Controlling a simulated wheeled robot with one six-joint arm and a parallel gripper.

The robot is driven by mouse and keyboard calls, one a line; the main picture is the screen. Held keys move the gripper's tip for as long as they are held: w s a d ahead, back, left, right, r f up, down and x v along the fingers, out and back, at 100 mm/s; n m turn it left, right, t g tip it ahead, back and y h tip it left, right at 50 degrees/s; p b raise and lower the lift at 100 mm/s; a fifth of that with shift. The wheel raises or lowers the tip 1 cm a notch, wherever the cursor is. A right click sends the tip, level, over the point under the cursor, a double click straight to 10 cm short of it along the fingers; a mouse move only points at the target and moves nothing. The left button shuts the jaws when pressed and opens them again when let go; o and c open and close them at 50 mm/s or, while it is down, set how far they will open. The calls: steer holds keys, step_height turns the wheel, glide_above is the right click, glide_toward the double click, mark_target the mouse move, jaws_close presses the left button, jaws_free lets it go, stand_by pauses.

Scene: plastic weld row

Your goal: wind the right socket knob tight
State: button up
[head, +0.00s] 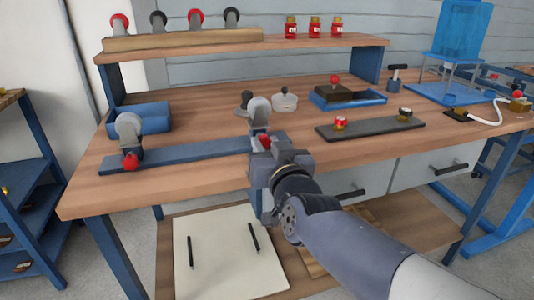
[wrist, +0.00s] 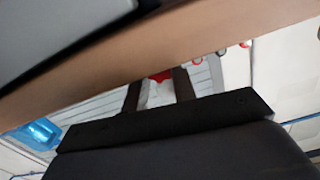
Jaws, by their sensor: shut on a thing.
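The right socket (head: 259,111) is a grey disc on a stand at the right end of a blue bar (head: 190,156). Its red knob (head: 264,138) is mostly hidden by my gripper in the head view. My gripper (head: 262,146) is at the front of this socket, at the bench's front edge, shut on the knob. In the wrist view a bit of the red knob (wrist: 160,76) shows between the two dark fingers (wrist: 158,88). The left socket (head: 128,125) has a similar red knob (head: 130,161). How far the right knob is wound cannot be seen.
A dark plate (head: 370,130) with two small parts lies to the right, and a round grey lidded pot (head: 285,102) stands behind. A shelf (head: 240,44) with red jars runs along the back. The bench edge (wrist: 130,58) crosses the wrist view close by.

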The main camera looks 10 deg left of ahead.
steer(key=m+b, duration=0.2)
steer(key=m, duration=0.2)
steer(key=shift+f, duration=0.15)
steer(key=shift+d+m+b, duration=0.1)
steer(key=shift+m+b, duration=0.7)
steer(key=shift+m, duration=0.7)
steer(key=o, duration=0.9)
steer(key=shift+o, duration=0.5)
